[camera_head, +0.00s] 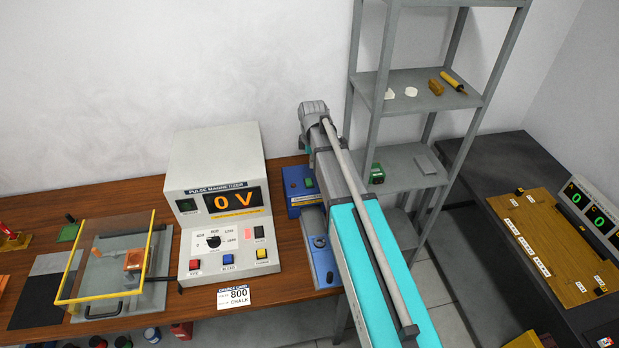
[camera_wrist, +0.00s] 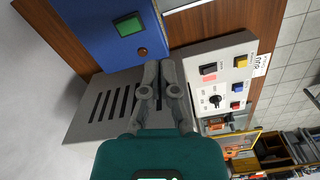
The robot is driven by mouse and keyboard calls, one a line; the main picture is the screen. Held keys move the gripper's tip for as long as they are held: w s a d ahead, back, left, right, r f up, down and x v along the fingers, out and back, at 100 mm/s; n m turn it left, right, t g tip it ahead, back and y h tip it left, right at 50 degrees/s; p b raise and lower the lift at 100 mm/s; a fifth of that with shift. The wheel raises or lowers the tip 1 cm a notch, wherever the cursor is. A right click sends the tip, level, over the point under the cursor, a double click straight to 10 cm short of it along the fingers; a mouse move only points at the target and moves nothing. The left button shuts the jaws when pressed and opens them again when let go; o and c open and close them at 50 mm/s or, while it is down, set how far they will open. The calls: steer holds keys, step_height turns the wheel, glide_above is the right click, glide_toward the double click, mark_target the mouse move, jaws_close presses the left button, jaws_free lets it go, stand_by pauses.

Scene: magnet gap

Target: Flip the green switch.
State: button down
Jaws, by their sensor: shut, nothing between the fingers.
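A green square switch (camera_wrist: 129,25) in a dark frame sits on a blue box (camera_wrist: 100,40), at the upper left of the wrist view. A small round orange-brown button or lamp (camera_wrist: 142,52) is beside it. In the head view the blue box (camera_head: 292,174) stands right of the grey magnetizer, and the green switch (camera_head: 309,182) shows small on it. My gripper (camera_wrist: 159,66) is shut and empty. In the wrist view its fingertips appear just below the blue box's edge, apart from the switch. In the head view my arm hides the gripper's tips.
The pulse magnetizer (camera_head: 217,155) reads 0 V and stands close left of the blue box. Another blue device (camera_head: 317,262) lies in front. A metal shelf rack (camera_head: 430,110) rises at right. A yellow-framed clear guard (camera_head: 104,297) stands at left.

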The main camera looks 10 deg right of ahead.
mark_target(309, 183)
steer(key=w+n, duration=0.1)
steer(key=w, duration=0.1)
steer(key=w+r+n+p, duration=0.1)
steer(key=w+n, duration=0.1)
steer(key=shift+w+r, duration=0.15)
stand_by(0.4)
step_height(309, 183, down, 14)
steer(key=b, duration=1.4)
stand_by(0.6)
steer(key=shift+f+t+b, duration=0.2)
steer(key=shift+t+b, duration=0.1)
steer(key=shift+w+r, duration=0.1)
steer(key=shift+w, duration=0.05)
